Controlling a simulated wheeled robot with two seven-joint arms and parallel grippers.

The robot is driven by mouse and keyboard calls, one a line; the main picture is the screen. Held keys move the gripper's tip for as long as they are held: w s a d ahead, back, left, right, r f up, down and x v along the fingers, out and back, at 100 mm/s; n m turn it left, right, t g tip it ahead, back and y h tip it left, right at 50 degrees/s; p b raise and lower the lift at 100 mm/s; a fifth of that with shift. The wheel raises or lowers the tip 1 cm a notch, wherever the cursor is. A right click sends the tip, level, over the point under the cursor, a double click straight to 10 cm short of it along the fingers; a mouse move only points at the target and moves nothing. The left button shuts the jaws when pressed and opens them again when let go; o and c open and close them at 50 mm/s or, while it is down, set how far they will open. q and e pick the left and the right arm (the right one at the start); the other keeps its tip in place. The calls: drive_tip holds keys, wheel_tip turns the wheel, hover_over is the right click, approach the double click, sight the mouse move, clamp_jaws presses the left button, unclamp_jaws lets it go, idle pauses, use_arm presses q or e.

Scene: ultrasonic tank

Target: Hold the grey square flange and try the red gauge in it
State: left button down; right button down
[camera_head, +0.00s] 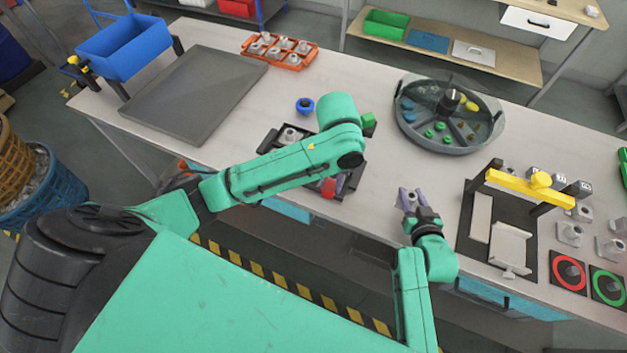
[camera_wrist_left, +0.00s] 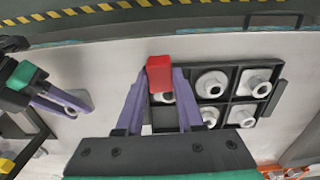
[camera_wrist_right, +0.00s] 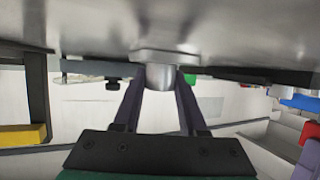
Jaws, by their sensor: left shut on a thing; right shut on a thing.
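The red gauge (camera_wrist_left: 160,74) is between the purple fingers of my left gripper (camera_wrist_left: 158,88), which is shut on it. In the head view the gauge (camera_head: 328,188) shows below my left forearm, which hides most of that gripper. It is over or in front of the left end of the black compartment tray (camera_wrist_left: 232,100) in the left wrist view; its height cannot be told. My right gripper (camera_head: 408,198) is shut on the grey flange (camera_wrist_right: 160,76) by its round hub, near the table's front edge. The flange and gauge are apart.
The black tray holds several grey flanges. A round divided bowl (camera_head: 447,145) stands behind my right gripper. A yellow-barred fixture (camera_head: 520,188) is to its right. A blue ring (camera_head: 305,105) and an orange tray (camera_head: 280,62) lie further back.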

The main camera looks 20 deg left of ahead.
drive_tip(key=shift+w+d+f, duration=0.1)
drive_tip(key=shift+w, duration=0.05)
use_arm(q)
drive_tip(key=w+d+r, duration=0.3)
drive_tip(key=w+d, duration=0.2)
drive_tip(key=d, duration=0.5)
drive_tip(key=w+d+r, duration=0.2)
drive_tip(key=w+d, duration=0.3)
drive_tip(key=d, duration=0.5)
drive_tip(key=shift+s+f, duration=0.15)
drive_tip(key=shift+f, duration=1.2)
drive_tip(key=shift+s+f, duration=0.1)
drive_tip(key=shift+f, duration=1.25)
drive_tip(key=shift+a+f, duration=0.1)
drive_tip(key=shift+f, duration=0.25)
wheel_tip(320, 180, up, 5)
drive_tip(key=shift+r, duration=0.1)
